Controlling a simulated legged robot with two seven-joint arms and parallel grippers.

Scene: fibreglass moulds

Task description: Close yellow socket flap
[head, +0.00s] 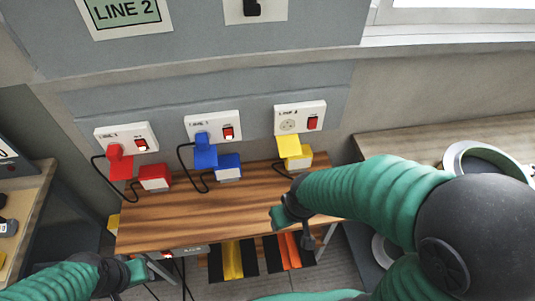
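The yellow socket flap (289,147) hangs down, open, below the round socket on the right white panel (313,108). The socket face is exposed. My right gripper (292,222) is over the front right of the shelf, below and apart from the flap. Its fingers point away from me and nothing shows held. My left gripper (150,272) is low at the bottom left, far from the flap. Finger openings are unclear.
Left panels carry a red plug or flap (119,160) and a blue one (205,152), with red and blue blocks below. Each panel has a red switch. The wooden shelf (190,215) is mostly clear. A side table (400,145) with a round mould stands right.

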